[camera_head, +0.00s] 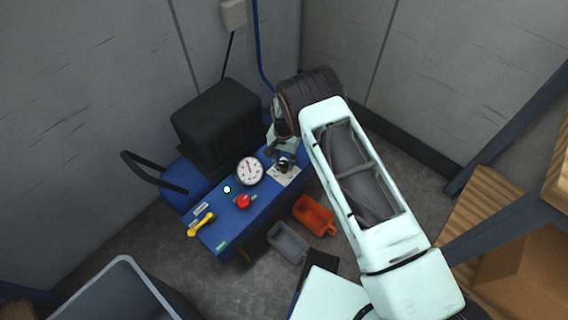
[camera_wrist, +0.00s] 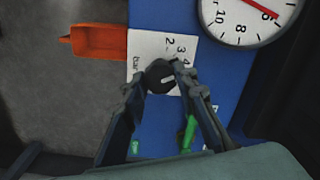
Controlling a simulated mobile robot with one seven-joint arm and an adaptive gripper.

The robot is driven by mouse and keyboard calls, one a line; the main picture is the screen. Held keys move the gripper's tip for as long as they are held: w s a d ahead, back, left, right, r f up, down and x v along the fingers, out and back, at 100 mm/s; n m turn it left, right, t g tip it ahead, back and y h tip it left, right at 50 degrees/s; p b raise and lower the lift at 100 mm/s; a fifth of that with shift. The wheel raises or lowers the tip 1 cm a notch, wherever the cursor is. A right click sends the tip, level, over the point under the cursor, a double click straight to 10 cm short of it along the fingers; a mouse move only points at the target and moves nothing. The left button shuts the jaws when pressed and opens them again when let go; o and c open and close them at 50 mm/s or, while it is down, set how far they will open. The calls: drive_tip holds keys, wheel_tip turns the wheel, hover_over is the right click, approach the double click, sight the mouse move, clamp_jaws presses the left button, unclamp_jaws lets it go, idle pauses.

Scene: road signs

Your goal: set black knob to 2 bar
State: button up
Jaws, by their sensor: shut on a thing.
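The black knob (camera_wrist: 160,77) sits on a white scale plate (camera_wrist: 150,45) with "bar" and the figures 2, 3 and 4 showing. My gripper (camera_wrist: 157,80) has one finger on each side of the knob and is shut on it. A pale mark shows on the knob's right half in the wrist view; I cannot tell exactly which figure it points at. In the head view my gripper (camera_head: 283,150) reaches down over the knob (camera_head: 285,165) at the blue panel's right end. A white gauge (camera_head: 250,170) with a red needle is beside it; the gauge (camera_wrist: 248,18) is cut off in the wrist view.
The blue panel (camera_head: 228,222) also carries a red knob (camera_head: 243,201), a yellow handle (camera_head: 201,224) and a lit lamp (camera_head: 227,189). A black box (camera_head: 218,120) stands behind. An orange bin (camera_head: 313,214) and a grey bin (camera_head: 288,242) are in front. Walls are close behind.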

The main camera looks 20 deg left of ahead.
sight(284, 163)
drive_tip(key=n+b, duration=0.2)
drive_tip(key=n, duration=0.2)
drive_tip(key=shift+f+n, duration=0.1)
drive_tip(key=shift+n, duration=0.2)
drive_tip(key=shift+n+b, duration=1.05)
drive_tip(key=shift+n, duration=1.25)
drive_tip(key=o, duration=1.2)
drive_tip(key=shift+c, duration=0.2)
wheel_tip(284, 163, up, 12)
drive_tip(key=shift+r, duration=0.2)
